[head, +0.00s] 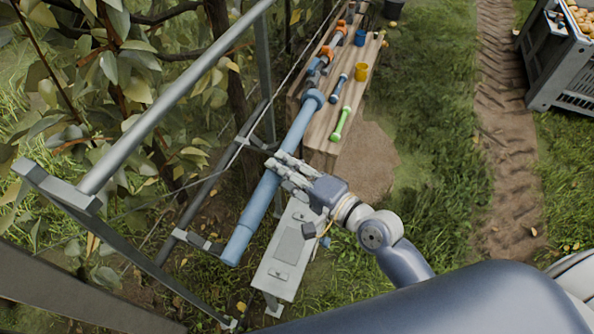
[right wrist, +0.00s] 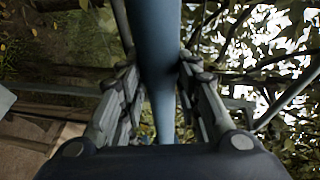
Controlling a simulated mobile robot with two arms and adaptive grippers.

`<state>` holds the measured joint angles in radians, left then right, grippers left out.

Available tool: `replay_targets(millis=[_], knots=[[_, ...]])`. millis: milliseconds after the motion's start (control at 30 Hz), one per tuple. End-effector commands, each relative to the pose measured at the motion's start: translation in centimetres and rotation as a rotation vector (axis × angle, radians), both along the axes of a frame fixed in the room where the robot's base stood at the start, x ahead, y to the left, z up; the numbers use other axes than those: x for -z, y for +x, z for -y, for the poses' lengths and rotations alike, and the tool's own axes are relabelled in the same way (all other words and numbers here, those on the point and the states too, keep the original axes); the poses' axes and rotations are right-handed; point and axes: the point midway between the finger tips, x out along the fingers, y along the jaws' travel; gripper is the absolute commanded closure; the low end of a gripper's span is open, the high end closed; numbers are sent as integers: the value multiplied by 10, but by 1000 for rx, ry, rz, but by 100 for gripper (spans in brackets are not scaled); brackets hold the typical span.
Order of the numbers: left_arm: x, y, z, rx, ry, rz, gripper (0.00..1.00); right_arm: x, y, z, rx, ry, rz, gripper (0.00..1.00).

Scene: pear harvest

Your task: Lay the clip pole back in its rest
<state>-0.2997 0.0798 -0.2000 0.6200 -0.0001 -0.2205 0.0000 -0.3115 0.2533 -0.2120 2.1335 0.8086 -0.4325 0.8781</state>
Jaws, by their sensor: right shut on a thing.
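The clip pole (head: 255,205) is a long blue pole with a thicker collar near its far end and a thick sleeve at its near end. My right gripper (head: 286,174) is shut on it near the middle and holds it slanting in the air. In the right wrist view the pole (right wrist: 160,60) runs between the two fingers of my right gripper (right wrist: 160,110). To its left, a slanting dark rail with pale brackets (head: 197,241) looks like the rest. The pole appears close to the brackets; I cannot tell whether it touches them. My left gripper is out of view.
A grey metal stand (head: 285,258) is below the pole. A wooden bench (head: 320,140) beyond holds several tools and a yellow cup (head: 361,72). Metal frame bars (head: 175,100) and pear foliage fill the left. A crate of pears (head: 560,75) is at upper right. Grass lies between.

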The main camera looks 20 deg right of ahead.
Motion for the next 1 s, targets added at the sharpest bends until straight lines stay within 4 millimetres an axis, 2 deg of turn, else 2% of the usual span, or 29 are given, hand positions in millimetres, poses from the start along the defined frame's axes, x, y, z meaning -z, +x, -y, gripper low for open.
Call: replay_targets(millis=[867, 1000], knots=[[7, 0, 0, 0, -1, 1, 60, 4, 53, -72, -1, 4, 3, 100], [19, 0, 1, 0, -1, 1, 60, 23, 52, -72, 0, 0, 1, 100]])
